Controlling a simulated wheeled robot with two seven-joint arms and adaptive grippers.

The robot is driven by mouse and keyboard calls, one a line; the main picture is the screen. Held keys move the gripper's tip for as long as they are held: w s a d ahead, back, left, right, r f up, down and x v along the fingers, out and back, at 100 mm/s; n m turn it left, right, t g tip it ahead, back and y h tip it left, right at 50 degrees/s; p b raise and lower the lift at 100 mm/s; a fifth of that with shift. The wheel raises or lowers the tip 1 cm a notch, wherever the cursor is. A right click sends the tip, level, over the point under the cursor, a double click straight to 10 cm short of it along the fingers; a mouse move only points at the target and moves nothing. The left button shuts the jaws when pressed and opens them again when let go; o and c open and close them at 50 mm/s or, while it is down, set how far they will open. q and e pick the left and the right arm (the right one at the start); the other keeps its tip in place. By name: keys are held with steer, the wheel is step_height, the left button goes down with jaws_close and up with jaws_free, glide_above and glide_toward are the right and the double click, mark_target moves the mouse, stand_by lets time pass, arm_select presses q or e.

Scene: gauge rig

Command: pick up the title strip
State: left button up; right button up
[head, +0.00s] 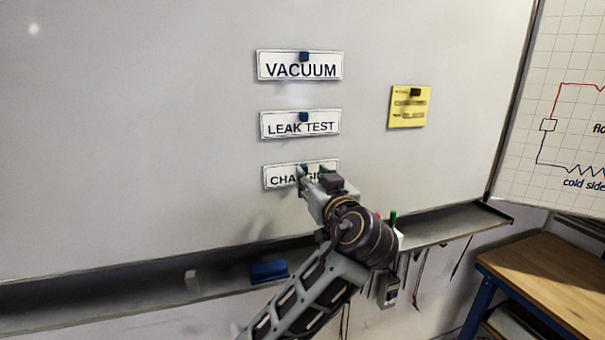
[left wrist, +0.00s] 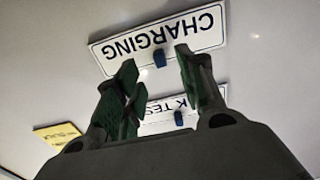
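Three white title strips with dark lettering hang in a column on the whiteboard, each with a blue magnet: VACUUM (head: 300,71) on top, LEAK TEST (head: 301,128) in the middle, CHARGING (head: 275,181) lowest. My left gripper (head: 314,174) is in front of the CHARGING strip and hides part of its lettering. In the left wrist view the CHARGING strip (left wrist: 115,51) appears upside down, its blue magnet (left wrist: 159,59) between the open, green-padded fingers of the gripper (left wrist: 157,60). I cannot tell whether the fingers touch the strip. My right gripper is out of view.
A yellow note (head: 409,107) hangs to the right on the whiteboard (head: 150,120). A tray ledge (head: 215,280) runs below, holding a blue eraser-like block (head: 269,271). A wooden bench (head: 545,268) stands at lower right. The board's left side is clear.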

mark_target(277, 176)
arm_select(q)
steer(key=p+x, duration=0.2)
steer(key=x, duration=0.3)
steer(key=shift+w+a+f, duration=0.1)
steer(key=shift+f, duration=0.05)
stand_by(0.6)
jaws_close()
